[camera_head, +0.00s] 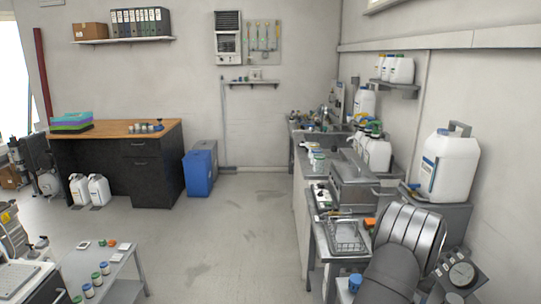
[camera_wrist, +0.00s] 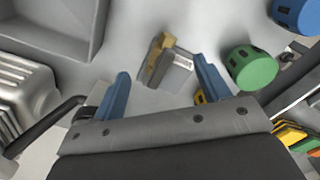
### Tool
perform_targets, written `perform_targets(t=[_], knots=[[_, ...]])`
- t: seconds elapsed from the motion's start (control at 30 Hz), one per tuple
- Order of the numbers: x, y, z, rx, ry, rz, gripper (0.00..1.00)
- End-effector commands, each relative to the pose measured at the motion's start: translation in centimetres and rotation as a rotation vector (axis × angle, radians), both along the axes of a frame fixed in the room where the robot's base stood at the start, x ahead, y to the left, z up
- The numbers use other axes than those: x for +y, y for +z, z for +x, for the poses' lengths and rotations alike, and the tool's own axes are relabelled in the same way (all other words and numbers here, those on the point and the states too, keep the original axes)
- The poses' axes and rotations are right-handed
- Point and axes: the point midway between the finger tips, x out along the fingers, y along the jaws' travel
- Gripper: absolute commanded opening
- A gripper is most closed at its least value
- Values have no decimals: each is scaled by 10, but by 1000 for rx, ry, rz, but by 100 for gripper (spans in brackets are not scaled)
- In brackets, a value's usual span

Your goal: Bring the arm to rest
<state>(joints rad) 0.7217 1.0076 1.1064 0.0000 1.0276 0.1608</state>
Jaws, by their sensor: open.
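My gripper (camera_wrist: 161,68) shows in the wrist view with its two blue fingers spread wide apart. It is open. A small grey block with a brass-coloured part (camera_wrist: 173,68) lies on the grey surface, seen in the gap between the fingertips. There is visible space between it and the left finger; the right finger is close to it in the picture, and I cannot tell how far below the fingers it lies. In the head view I cannot make out the gripper's fingers.
In the wrist view, a green-capped item (camera_wrist: 251,67) and a blue-capped item (camera_wrist: 297,14) stand right of the gripper. A grey tray (camera_wrist: 90,28) is at upper left. In the head view, the right-hand bench carries a wire basket (camera_head: 346,236); the middle floor (camera_head: 235,225) is clear.

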Motion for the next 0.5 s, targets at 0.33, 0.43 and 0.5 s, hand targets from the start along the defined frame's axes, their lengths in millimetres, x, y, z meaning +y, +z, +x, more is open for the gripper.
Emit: perform_targets(t=[0.33, 0.43, 0.5], knots=[[0, 0, 0, 0, -282, 0, 69], [0, 0, 0, 0, -357, 0, 69], [0, 0, 0, 0, -401, 0, 69]])
